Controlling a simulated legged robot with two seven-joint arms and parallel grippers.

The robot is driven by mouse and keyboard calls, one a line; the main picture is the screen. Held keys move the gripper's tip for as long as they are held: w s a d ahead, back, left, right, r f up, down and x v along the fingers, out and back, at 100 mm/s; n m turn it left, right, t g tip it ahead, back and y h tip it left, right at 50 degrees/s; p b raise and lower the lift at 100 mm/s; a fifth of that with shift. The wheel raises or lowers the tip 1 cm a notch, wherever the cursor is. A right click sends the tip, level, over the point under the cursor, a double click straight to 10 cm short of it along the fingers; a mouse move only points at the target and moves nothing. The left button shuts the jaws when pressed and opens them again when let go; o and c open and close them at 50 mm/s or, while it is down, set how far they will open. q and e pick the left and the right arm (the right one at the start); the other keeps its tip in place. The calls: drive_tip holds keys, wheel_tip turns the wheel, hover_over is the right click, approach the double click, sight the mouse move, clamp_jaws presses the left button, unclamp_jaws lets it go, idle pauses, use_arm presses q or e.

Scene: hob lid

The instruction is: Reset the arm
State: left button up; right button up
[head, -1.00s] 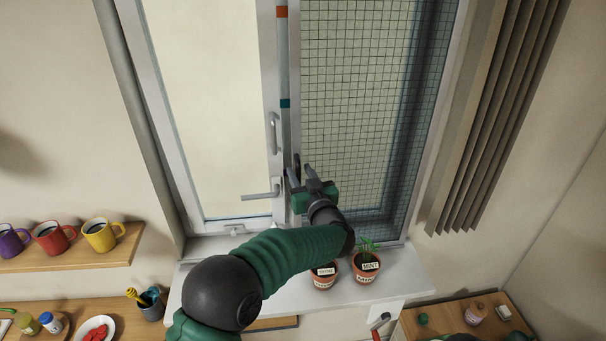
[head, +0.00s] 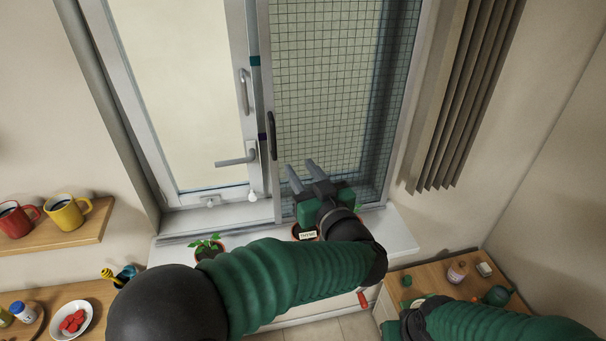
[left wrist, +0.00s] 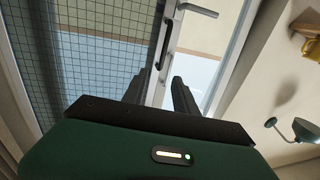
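My left gripper (head: 301,169) is in front of the lower part of the mesh screen (head: 325,80), right of and below the screen's dark pull (head: 272,136). Its two grey fingers are apart with nothing between them. The left wrist view also shows the fingers (left wrist: 163,82) apart, with the dark pull (left wrist: 166,40) beyond them and not held. My left arm's green sleeve reaches across the front of the sill.
The window's lever handle (head: 237,158) sticks out left of the pull. Mugs sit on a shelf (head: 75,237) at left. A wooden counter (head: 440,270) with small items is at lower right.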

use_arm(q)
drive_tip(key=s+a+f+m+g+h+b, duration=0.1)
drive_tip(key=a+f+m+g+h+b, duration=0.15)
drive_tip(key=f+h, duration=0.35)
drive_tip(key=a+f+m+g+h+b, duration=0.1)
drive_tip(key=a+f+m+h, duration=0.15)
drive_tip(key=f, duration=0.55)
drive_tip(key=s+a+f+g, duration=0.3)
drive_tip(key=s+a+f, duration=0.1)
drive_tip(key=s, duration=0.4)
drive_tip(key=s+a+f+g+b, duration=0.1)
drive_tip(key=s+a+f+g, duration=0.3)
drive_tip(key=s+f, duration=0.3)
drive_tip(key=s+a+f+g, duration=0.3)
drive_tip(key=s+a+f, duration=0.2)
drive_tip(key=s, duration=0.4)
drive_tip(key=shift+a+f+y, duration=0.25)
drive_tip(key=shift+y, duration=0.2)
drive_tip(key=shift+a, duration=0.25)
